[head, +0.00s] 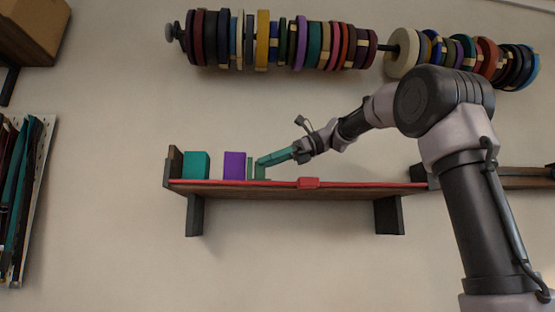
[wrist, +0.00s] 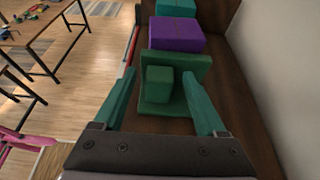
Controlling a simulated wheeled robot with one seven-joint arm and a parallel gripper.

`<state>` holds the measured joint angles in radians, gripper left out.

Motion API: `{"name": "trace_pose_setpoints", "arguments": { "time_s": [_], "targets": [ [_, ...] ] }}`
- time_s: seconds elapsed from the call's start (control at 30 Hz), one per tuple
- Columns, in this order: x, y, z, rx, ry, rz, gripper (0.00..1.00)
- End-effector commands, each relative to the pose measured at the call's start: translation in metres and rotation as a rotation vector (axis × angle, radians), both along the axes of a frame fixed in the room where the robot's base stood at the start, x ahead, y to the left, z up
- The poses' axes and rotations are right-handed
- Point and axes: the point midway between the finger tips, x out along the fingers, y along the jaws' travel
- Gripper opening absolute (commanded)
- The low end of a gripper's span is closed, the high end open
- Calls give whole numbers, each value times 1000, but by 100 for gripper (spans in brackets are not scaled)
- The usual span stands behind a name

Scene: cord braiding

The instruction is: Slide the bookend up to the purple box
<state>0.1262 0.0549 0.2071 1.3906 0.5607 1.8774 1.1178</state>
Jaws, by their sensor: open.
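The green bookend (wrist: 200,72) stands upright on the shelf, with a small green block (wrist: 158,80) on its near side. It also shows in the head view (head: 250,168), just right of the purple box (head: 234,165). The purple box also shows in the wrist view (wrist: 176,36), right behind the bookend's plate. Whether they touch or a thin gap is left, I cannot tell. My gripper (wrist: 159,74) is open, its teal fingers spread on either side of the block. It reaches in from the right in the head view (head: 262,161).
A teal box (head: 196,165) stands left of the purple box, near the shelf's wooden end panel (head: 175,163). The wall lies close behind. The shelf right of my gripper is clear.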

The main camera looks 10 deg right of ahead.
Motion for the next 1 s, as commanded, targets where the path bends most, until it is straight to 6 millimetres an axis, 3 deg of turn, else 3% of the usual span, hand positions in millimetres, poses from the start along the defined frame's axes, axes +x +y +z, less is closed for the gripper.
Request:
{"name": "trace_pose_setpoints", "arguments": {
  "time_s": [0.5, 0.67, 1.0],
  "targets": [
    [1, -84, 35, 0, 0, -2, 74],
    [1, -94, 38, 0, 1, -2, 74],
    [0, -94, 39, 0, 1, 0, 74]
  ]
}}
